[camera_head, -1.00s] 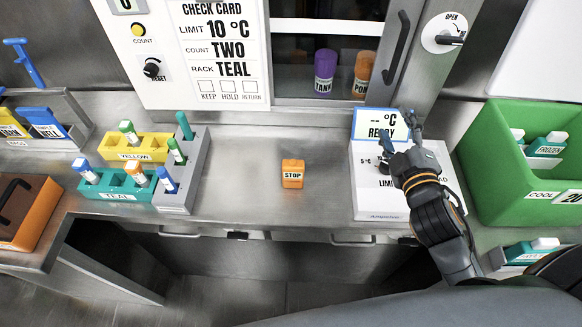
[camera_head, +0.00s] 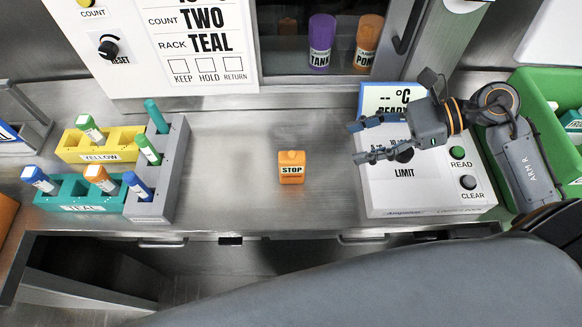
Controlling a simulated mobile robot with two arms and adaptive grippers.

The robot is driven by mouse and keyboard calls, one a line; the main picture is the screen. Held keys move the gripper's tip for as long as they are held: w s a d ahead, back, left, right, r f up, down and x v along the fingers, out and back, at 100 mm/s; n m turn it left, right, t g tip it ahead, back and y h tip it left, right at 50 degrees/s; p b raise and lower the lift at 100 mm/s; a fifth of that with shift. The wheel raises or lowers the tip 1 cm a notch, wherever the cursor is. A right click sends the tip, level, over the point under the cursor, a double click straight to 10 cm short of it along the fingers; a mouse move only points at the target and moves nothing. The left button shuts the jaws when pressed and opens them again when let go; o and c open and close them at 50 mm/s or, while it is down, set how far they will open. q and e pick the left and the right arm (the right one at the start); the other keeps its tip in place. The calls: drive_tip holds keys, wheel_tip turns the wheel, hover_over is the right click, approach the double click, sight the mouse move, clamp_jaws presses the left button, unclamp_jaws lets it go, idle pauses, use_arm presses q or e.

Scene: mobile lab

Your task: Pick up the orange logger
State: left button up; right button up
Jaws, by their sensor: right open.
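The orange logger (camera_head: 291,168), a small block with a white STOP label, stands upright on the bare middle of the steel counter. My right gripper (camera_head: 356,141) is open and empty, its fingers pointing left. It is to the right of the logger and appears above the left side of the white reader box, clear of the logger. My left gripper is not in view.
The white reader box (camera_head: 425,193) stands right of the logger, with a green bin (camera_head: 540,105) beyond it. A yellow rack (camera_head: 120,150), a teal rack (camera_head: 70,192) and a grey rack (camera_head: 172,170) hold tubes at left. The counter (camera_head: 235,150) around the logger is clear.

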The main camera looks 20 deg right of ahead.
drive_tip(key=p, duration=0.2)
approach(296, 156)
drive_tip(key=a+f, duration=0.2)
drive_tip(key=shift+w+a+f, duration=0.15)
drive_tip(key=shift+w+a, duration=0.35)
drive_tip(key=shift+a, duration=0.3)
drive_tip(key=shift+w+a, duration=0.1)
drive_tip(key=shift+a, duration=0.15)
drive_tip(key=x, duration=0.2)
drive_tip(key=p+x, duration=0.1)
drive_tip(key=shift+w+a+f+p, duration=0.15)
drive_tip(key=shift+w+a+p, duration=0.1)
drive_tip(key=shift+w+p, duration=0.1)
drive_tip(key=shift+w+a+f, duration=0.1)
drive_tip(key=shift+a+f, duration=0.2)
drive_tip(key=shift+a, duration=0.1)
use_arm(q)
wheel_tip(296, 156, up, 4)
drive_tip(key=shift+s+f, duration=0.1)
use_arm(e)
clamp_jaws()
